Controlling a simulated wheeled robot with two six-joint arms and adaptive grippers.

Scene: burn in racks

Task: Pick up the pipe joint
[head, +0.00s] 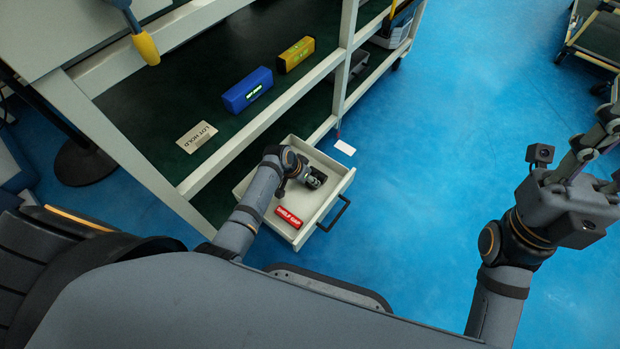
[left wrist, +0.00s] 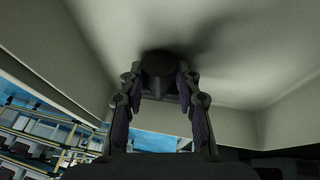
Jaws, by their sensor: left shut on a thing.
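My left gripper (head: 312,179) reaches down into an open pale drawer (head: 342,183) in the head view. In the left wrist view its fingers (left wrist: 160,88) are shut on a dark, rounded piece, the pipe joint (left wrist: 160,68), held between the fingertips. The drawer's pale inside lies behind it. The head view shows little of the joint, as the gripper covers it. I cannot tell whether it touches the drawer floor. My right gripper (head: 598,158) is at the right edge of the head view, empty, with its fingers apart.
A red labelled block (head: 288,217) lies in the drawer near its front left. The drawer has a dark handle (head: 334,215). On the shelf above are a blue box (head: 247,90), a yellow box (head: 296,54) and a "LOT HOLD" card (head: 197,137). The blue floor (head: 450,130) right of the drawer is clear.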

